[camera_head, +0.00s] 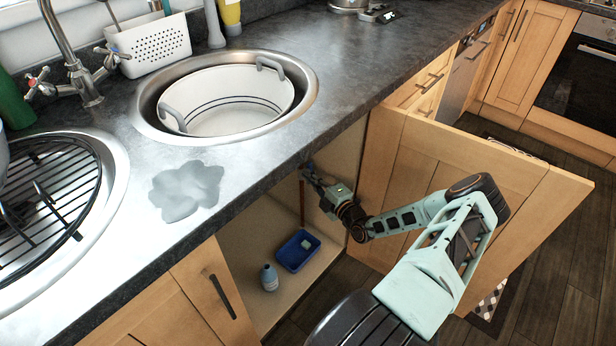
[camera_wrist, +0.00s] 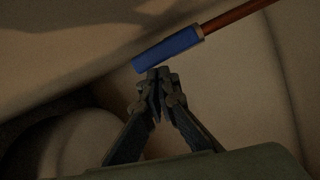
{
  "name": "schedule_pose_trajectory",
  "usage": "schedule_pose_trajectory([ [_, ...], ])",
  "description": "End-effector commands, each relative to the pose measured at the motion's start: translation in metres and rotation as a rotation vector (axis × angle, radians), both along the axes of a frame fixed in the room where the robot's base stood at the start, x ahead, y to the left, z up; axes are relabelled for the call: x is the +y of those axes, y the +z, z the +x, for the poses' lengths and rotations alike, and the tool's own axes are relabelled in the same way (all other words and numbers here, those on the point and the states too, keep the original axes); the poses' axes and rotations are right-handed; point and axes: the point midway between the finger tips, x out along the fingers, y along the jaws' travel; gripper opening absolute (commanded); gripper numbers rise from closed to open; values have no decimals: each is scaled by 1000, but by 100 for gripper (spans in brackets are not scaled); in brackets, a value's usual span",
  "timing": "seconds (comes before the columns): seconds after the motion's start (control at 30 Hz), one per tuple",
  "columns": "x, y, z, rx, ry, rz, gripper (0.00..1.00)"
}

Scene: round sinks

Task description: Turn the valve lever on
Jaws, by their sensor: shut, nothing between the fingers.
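A blue cylindrical piece (camera_wrist: 168,49), which looks like the valve lever's grip, shows in the wrist view in line with a copper-brown rod or pipe (camera_wrist: 235,14). It slants down to the left. My gripper (camera_wrist: 158,76) is shut and empty, its fingertips just below the blue piece. They look very close to it; I cannot tell whether they touch. In the head view my gripper (camera_head: 308,170) reaches into the open cupboard under the counter, beside a thin upright copper pipe (camera_head: 302,203). The lever itself is hidden there.
The open cupboard door (camera_head: 445,185) stands right behind my arm. A blue tray (camera_head: 291,256) and a bottle (camera_head: 269,278) stand on the cupboard floor. The counter edge (camera_head: 262,190) is just above my gripper. A round sink (camera_head: 160,75) is set in the counter.

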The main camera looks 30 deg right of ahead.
Motion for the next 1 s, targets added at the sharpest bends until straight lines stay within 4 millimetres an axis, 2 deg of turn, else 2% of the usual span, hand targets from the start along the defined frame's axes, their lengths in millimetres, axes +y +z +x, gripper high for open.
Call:
schedule_pose_trajectory([
  [0.3, -3, 1, 0, 30, -2, 77, 0],
  [0.77, -3, 1, 0, 30, -3, 78, 0],
  [1.0, 4, 2, -2, 30, 2, 78, 0],
])
